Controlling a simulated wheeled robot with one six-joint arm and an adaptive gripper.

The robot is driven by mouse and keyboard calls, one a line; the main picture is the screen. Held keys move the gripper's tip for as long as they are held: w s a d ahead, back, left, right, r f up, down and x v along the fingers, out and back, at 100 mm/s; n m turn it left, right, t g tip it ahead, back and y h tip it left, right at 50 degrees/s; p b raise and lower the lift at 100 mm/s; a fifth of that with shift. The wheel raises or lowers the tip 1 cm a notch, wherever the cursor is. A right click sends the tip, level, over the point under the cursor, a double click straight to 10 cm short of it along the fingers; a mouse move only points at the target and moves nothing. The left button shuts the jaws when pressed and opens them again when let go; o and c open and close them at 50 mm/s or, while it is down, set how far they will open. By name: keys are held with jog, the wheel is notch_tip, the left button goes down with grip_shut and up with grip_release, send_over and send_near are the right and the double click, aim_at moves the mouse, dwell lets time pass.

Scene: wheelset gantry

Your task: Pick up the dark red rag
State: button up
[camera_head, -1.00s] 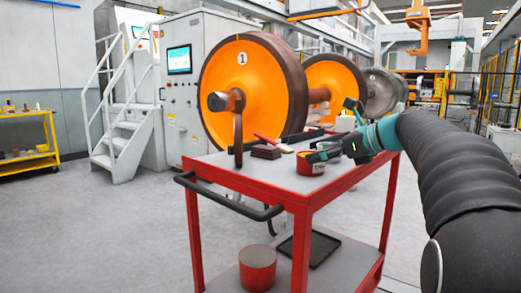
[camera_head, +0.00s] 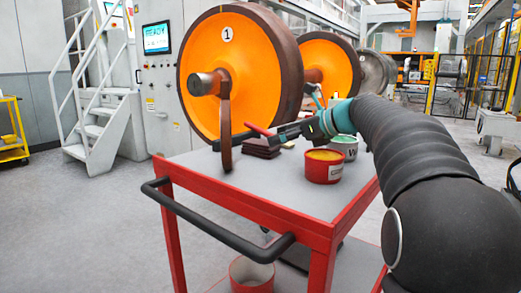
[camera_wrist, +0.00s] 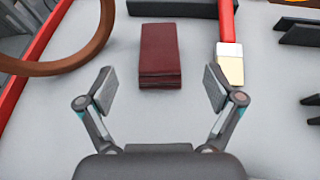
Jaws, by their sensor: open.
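The dark red rag (camera_wrist: 160,52) is a folded stack lying flat on the grey cart top. In the wrist view it lies just beyond my open fingertips, centred between them and not touched. My gripper (camera_wrist: 160,88) is open and empty.
A brush with a red handle (camera_wrist: 227,22) and pale bristles lies right of the rag. A brown ring (camera_wrist: 75,62) stands at left. Large orange wheels (camera_head: 240,85) stand behind.

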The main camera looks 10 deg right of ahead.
aim_at(264, 142)
jog(key=shift+b+x, duration=0.4)
jog(key=shift+x, duration=3.4)
jog(key=shift+s, duration=0.1)
jog(key=shift+c, duration=0.3)
